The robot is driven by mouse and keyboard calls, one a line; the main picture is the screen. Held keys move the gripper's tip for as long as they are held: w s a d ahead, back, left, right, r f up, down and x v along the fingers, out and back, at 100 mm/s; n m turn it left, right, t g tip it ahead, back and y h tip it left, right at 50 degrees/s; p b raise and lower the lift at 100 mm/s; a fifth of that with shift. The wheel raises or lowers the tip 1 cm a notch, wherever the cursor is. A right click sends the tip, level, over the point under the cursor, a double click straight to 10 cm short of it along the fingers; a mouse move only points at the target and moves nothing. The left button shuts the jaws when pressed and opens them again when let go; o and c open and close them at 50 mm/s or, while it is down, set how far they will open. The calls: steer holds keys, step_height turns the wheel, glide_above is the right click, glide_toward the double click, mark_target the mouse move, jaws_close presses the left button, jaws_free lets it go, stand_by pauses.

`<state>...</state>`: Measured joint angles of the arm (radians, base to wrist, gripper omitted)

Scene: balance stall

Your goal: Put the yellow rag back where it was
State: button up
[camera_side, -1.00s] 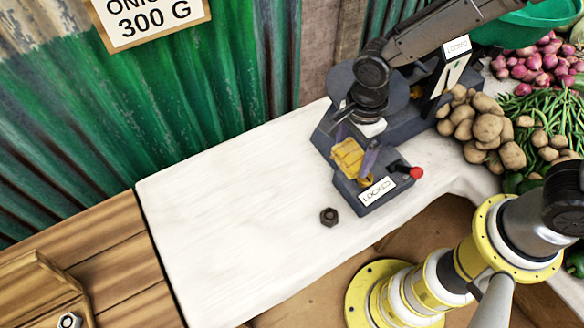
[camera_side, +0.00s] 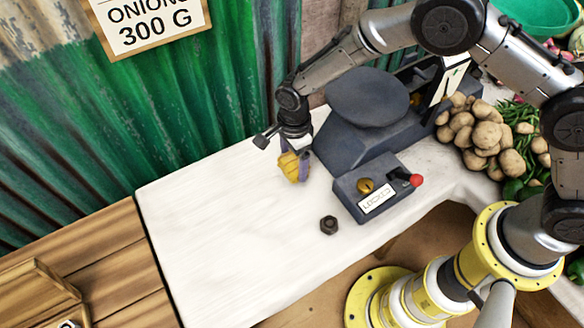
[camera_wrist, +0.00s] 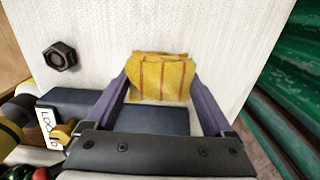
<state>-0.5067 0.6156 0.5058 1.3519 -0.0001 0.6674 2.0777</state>
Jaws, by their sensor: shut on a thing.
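The yellow rag (camera_side: 290,166) is a small bundle with darker stripes. My gripper (camera_side: 295,165) is shut on it, with the purple fingers at its two sides. The rag is over the white counter left of the dark scale; I cannot tell whether it touches the counter. In the wrist view the rag (camera_wrist: 160,77) sits between the fingertips of my gripper (camera_wrist: 160,85). The dark control box (camera_side: 380,187) bears a "LOCKED" label, a brass knob (camera_side: 365,186) and a red-tipped lever (camera_side: 415,180).
The scale (camera_side: 368,98) has an empty round pan. A dark nut (camera_side: 329,224) lies on the white counter (camera_side: 220,220), also seen in the wrist view (camera_wrist: 60,56). Potatoes (camera_side: 475,130) and green beans are at the right. The counter's left part is clear.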

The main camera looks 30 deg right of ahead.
mark_target(292, 170)
steer(key=shift+w+a+f, duration=0.1)
steer(key=shift+w+f, duration=0.05)
steer(key=shift+f, duration=1.65)
steer(key=shift+f, duration=0.1)
steer(key=o, duration=0.9)
step_height(292, 170, up, 12)
steer(key=shift+r, duration=0.1)
